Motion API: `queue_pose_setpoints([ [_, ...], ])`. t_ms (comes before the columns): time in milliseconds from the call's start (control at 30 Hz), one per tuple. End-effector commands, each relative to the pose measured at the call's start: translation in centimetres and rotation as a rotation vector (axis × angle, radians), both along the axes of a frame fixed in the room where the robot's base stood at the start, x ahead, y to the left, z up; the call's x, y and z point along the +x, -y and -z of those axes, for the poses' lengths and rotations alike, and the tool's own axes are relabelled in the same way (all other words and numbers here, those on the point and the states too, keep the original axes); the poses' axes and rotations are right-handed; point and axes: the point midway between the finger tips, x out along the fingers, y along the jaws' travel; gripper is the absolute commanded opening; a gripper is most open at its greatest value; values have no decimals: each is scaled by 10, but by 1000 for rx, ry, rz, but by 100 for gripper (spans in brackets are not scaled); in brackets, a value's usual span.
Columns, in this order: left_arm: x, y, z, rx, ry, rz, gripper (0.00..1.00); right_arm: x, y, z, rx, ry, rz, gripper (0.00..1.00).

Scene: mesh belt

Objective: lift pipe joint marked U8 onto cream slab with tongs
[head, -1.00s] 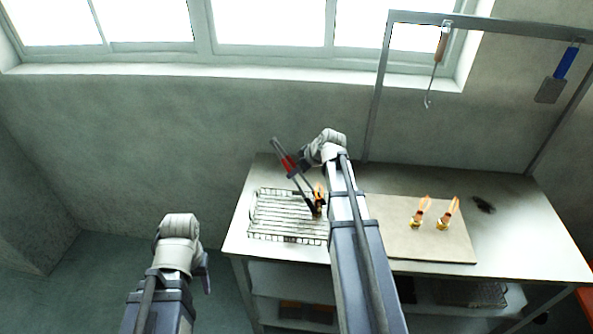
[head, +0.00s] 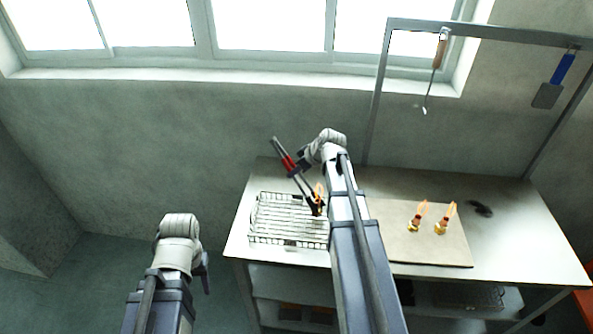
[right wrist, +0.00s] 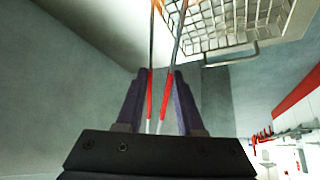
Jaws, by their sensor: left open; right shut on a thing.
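The tongs (head: 290,162) have red grips and dark tips. My right gripper (head: 297,170) is shut on their handles. In the right wrist view the red grips (right wrist: 150,95) lie between the fingers. The tong tips are at a small dark pipe joint with an orange tag (head: 319,189), over the right end of the wire mesh belt (head: 262,238); I cannot tell if it is clear of the mesh. The cream slab (head: 385,250) bears two brassy pipe joints (head: 415,223) (head: 440,227) with orange tags. No marking is legible. My left gripper (head: 206,274) is open and empty, left of the table.
The metal table (head: 520,250) has a dark smudge (head: 481,208) right of the slab. My right forearm hides the slab's left part. A shelf lies below.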

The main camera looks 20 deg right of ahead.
Motion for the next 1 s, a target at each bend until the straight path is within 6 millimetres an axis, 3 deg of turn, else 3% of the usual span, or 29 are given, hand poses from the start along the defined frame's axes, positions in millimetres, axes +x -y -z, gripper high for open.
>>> queue_pose_setpoints([
  [33,0,0,-13,0,0,0,50,0,0,-13,0,1,0,0],
  [733,0,0,-93,-2,0,-13,50,0,0,-93,0,1,0,0],
  [1000,0,0,-98,-2,0,-13,50,0,0,-98,0,1,0,0],
])
